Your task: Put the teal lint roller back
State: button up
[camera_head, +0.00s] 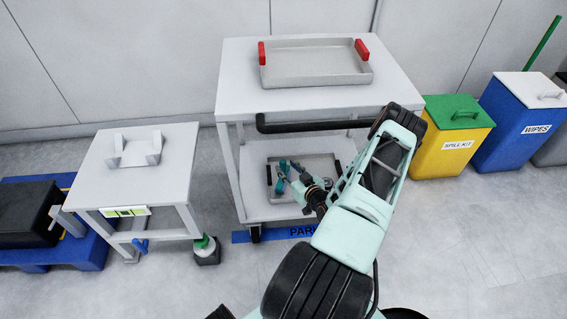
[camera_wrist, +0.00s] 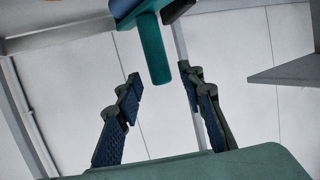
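The teal lint roller (camera_wrist: 153,50) shows at the top of the wrist view, its straight teal handle pointing down the picture toward my fingertips. Its upper end runs out of frame beside a blue part. My gripper (camera_wrist: 160,74) is open, one finger on each side of the handle's end, with clear gaps and no contact seen. In the head view my gripper (camera_head: 291,180) reaches over the grey tray (camera_head: 322,163) on the cart's lower shelf. Small teal parts (camera_head: 280,187) show at its fingertips there; roller and fingers are hard to tell apart.
The white cart (camera_head: 235,96) carries a tray with red handles (camera_head: 315,70) on top, above my arm's reach. A white side table (camera_head: 100,178) with a grey cradle (camera_head: 138,150) stands left. A green-capped bottle (camera_head: 205,245) is on the floor. Bins (camera_head: 455,140) stand right.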

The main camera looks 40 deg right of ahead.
jog(key=p+v, duration=0.2)
jog(key=v, duration=0.6)
